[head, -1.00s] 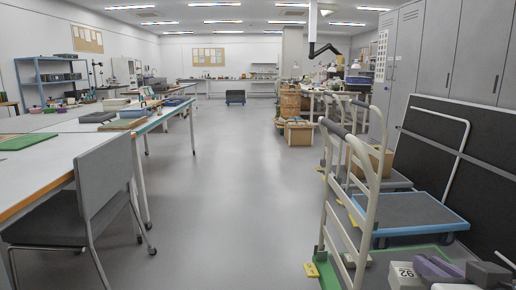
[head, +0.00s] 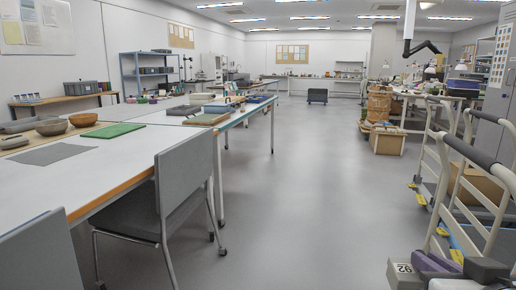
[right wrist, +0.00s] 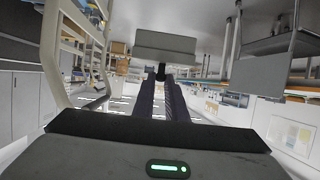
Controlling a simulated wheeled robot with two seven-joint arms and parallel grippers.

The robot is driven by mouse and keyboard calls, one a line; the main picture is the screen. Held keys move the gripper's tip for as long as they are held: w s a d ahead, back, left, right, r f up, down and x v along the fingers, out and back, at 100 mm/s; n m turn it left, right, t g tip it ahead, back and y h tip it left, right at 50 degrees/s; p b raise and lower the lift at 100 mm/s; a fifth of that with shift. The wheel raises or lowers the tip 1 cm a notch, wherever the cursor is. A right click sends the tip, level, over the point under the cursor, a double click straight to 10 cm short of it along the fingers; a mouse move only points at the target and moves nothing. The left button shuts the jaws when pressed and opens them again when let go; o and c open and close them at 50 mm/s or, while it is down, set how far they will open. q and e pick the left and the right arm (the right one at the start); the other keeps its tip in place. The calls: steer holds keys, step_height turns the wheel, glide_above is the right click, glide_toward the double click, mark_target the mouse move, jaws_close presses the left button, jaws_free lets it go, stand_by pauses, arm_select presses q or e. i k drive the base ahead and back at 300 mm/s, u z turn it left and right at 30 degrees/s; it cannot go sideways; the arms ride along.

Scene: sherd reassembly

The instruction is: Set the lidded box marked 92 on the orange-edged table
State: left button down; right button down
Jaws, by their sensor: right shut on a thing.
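The lidded box marked 92 (head: 402,279) is pale grey and shows at the bottom right of the head view, partly cut off by the frame edge. My right gripper (head: 428,262) is shut on it and holds it up in front of me. In the right wrist view the box (right wrist: 166,44) sits at the tips of the dark fingers (right wrist: 161,76). The orange-edged table (head: 120,188) is the long white one at the left of the head view, apart from the box. My left gripper is not in view.
Grey chairs (head: 187,185) stand along the table's near side. A grey mat (head: 55,154), a green board (head: 113,130) and bowls (head: 52,127) lie on the table; much of its near top is bare. Trolleys (head: 465,170) stand at right. The middle floor (head: 300,190) is clear.

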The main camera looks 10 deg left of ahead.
mark_target(78, 185)
steer(key=i, duration=1.6)
steer(key=u, duration=2.75)
